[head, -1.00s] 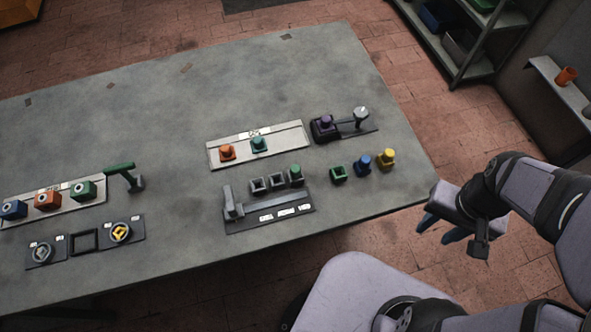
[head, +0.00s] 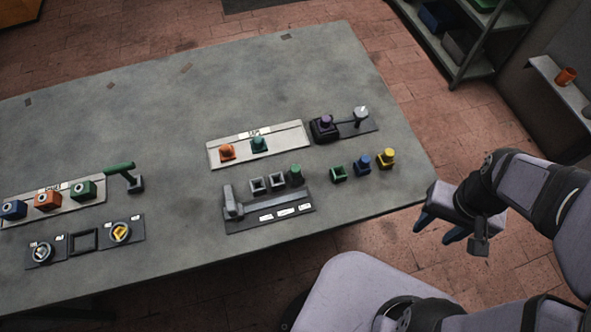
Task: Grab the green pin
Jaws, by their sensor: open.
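The green pin (head: 295,174) stands upright at the right end of a row with two grey square sockets (head: 267,184), at the back edge of a dark plate (head: 268,209) on the table. Its lower part looks dark, and I cannot tell how deep it sits. My gripper (head: 437,232) is open and empty, off the table's right edge, to the right of and nearer than the pin. Its two blue fingers point down and left, well apart from the pin.
Behind is a pale tray (head: 290,139) with orange and teal pieces. A grey upright lever (head: 231,202) stands left. The table's (head: 190,200) middle is clear.

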